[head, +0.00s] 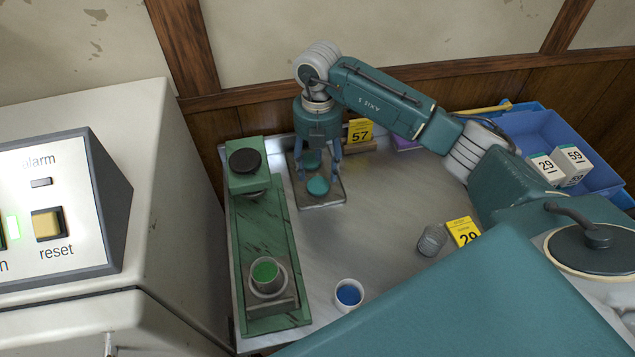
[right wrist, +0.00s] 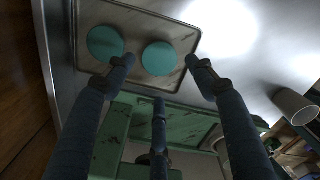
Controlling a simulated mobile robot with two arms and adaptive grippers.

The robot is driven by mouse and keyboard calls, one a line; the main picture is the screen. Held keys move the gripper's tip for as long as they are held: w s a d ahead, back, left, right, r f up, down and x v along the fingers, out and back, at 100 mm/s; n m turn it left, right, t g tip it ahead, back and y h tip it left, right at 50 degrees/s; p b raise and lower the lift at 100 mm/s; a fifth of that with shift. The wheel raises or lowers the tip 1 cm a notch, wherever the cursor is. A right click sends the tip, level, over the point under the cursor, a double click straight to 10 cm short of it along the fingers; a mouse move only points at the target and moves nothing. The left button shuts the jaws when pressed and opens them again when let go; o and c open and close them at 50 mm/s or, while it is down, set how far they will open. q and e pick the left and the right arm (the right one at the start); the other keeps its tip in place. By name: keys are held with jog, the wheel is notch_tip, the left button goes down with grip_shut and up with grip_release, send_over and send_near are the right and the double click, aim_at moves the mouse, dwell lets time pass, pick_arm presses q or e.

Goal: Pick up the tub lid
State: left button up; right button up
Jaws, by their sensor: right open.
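Two round teal lids lie on a small tray (head: 335,199) at the back left of the bench: a far lid (head: 311,159) and a near lid (head: 318,186). My right gripper (head: 319,170) points down over the tray with its fingers spread and nothing held. In the right wrist view the tray (right wrist: 140,14) bears both lids; one lid (right wrist: 158,58) shows between the spread fingers (right wrist: 160,76), and the other lid (right wrist: 105,43) lies beside a fingertip. Contact cannot be told. My left gripper is out of view.
A green stand (head: 262,215) with a green-filled cup (head: 265,271) is left of the tray. A blue-filled white tub (head: 349,293), a grey jar (head: 432,240) and yellow cards (head: 359,131) are on the bench. Blue bins (head: 543,128) stand right. The bench middle is clear.

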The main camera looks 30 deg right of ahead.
aim_at(318, 185)
jog(key=shift+w+f, duration=0.1)
jog(key=shift+f, duration=0.6)
notch_tip(318, 185, down, 4)
jog(key=shift+f+p, duration=0.2)
jog(key=shift+p, duration=0.8)
jog(key=shift+f, duration=0.2)
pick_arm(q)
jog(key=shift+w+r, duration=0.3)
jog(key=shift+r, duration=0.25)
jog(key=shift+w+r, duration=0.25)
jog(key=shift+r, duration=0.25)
pick_arm(e)
jog(key=c, duration=0.6)
